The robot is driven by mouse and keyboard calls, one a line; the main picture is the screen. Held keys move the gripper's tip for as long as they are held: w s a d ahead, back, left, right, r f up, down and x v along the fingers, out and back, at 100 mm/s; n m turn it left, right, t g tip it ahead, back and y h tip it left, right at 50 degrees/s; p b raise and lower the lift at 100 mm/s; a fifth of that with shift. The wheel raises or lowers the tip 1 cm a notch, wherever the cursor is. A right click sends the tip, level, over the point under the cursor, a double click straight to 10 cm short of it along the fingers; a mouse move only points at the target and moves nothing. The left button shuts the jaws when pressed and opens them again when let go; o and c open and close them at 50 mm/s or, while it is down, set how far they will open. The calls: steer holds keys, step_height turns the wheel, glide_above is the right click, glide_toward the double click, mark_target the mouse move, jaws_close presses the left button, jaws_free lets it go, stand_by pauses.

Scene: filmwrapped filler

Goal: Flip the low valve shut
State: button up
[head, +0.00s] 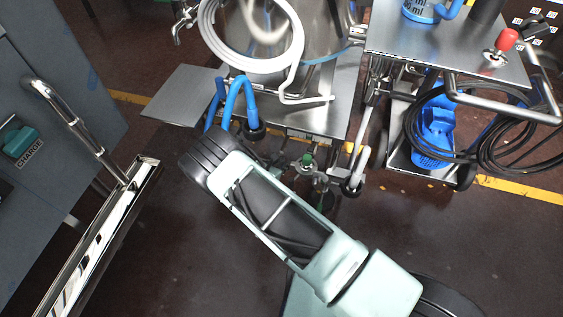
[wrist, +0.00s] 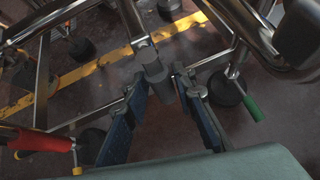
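A valve with a green handle (head: 306,160) sits low under the metal stand in the head view. A green handle (wrist: 252,108) also shows at the right in the wrist view, pointing down and right. A red handle (wrist: 40,141) lies at the left of the wrist view. I cannot tell which of these is the low valve. My gripper (wrist: 164,84) is open, with two blue-padded fingers apart. Grey fittings stand close by its fingertips; contact cannot be told. The green handle is to the right of the fingers, apart from them.
Metal tubes and dark wheels of the stand (head: 190,92) crowd around the fingers. A cart (head: 430,45) with coiled black hoses stands at right. A grey cabinet (head: 75,60) with a rail is at left. Blue hoses (head: 236,98) hang near my arm.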

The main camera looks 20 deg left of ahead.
steer(key=shift+o, duration=0.8)
steer(key=shift+w+r, duration=0.1)
steer(key=shift+w, duration=0.05)
steer(key=shift+r, duration=0.15)
steer(key=v, duration=1.2)
